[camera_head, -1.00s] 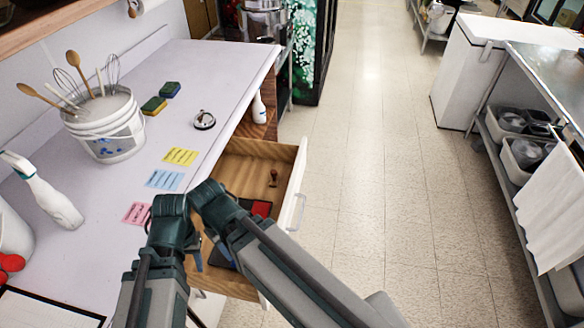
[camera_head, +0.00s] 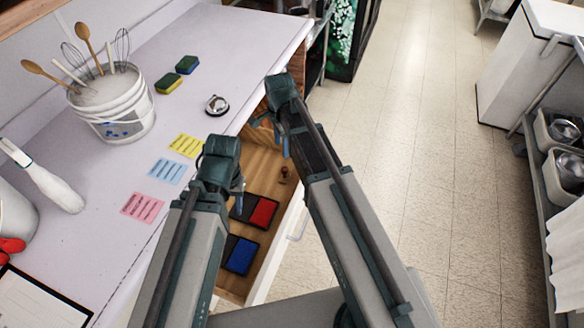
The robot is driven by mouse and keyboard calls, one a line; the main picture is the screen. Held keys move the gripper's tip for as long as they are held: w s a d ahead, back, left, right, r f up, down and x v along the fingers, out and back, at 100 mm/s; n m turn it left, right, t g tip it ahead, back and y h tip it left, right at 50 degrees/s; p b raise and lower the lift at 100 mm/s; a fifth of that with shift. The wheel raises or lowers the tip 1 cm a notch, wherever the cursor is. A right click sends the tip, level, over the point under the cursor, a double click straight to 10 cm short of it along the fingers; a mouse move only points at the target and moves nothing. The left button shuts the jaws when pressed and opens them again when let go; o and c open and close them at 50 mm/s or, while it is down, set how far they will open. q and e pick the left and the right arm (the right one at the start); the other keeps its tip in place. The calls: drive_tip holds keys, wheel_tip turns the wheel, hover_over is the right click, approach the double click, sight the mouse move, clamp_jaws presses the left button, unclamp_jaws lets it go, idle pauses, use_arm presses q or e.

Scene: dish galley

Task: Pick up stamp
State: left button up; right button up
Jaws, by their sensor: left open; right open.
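The stamp (camera_head: 285,174), small with a dark brown handle, stands in the open wooden drawer (camera_head: 262,160), near its right side. My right gripper (camera_head: 284,146) is just behind and above the stamp in the picture, pointing down, open and apart from it. My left gripper (camera_head: 239,198) is open over the drawer's left edge, left of the stamp, partly hidden by its own wrist. Nothing shows in either gripper.
A red ink pad (camera_head: 263,212) and a blue ink pad (camera_head: 241,256) lie in the drawer. On the counter are pink (camera_head: 142,207), blue (camera_head: 167,171) and yellow (camera_head: 186,145) notes, a bell (camera_head: 216,105), sponges (camera_head: 168,84) and a utensil bucket (camera_head: 115,115). Floor at right is clear.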

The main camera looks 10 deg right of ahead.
sight(285, 168)
wheel_tip(285, 168, down, 9)
drive_tip(key=b, duration=0.8)
drive_tip(key=shift+w+d+r+b, duration=0.1)
drive_tip(key=shift+r+b, duration=0.05)
drive_tip(key=shift+b, duration=0.25)
use_arm(q)
wheel_tip(285, 168, down, 9)
drive_tip(key=shift+r, duration=0.2)
wheel_tip(285, 168, down, 5)
drive_tip(key=b, duration=0.5)
drive_tip(key=shift+f, duration=0.2)
use_arm(e)
drive_tip(key=f, duration=0.5)
drive_tip(key=shift+d+f, duration=0.1)
drive_tip(key=shift+d, duration=0.2)
use_arm(q)
drive_tip(key=shift+r, duration=0.1)
use_arm(e)
clamp_jaws()
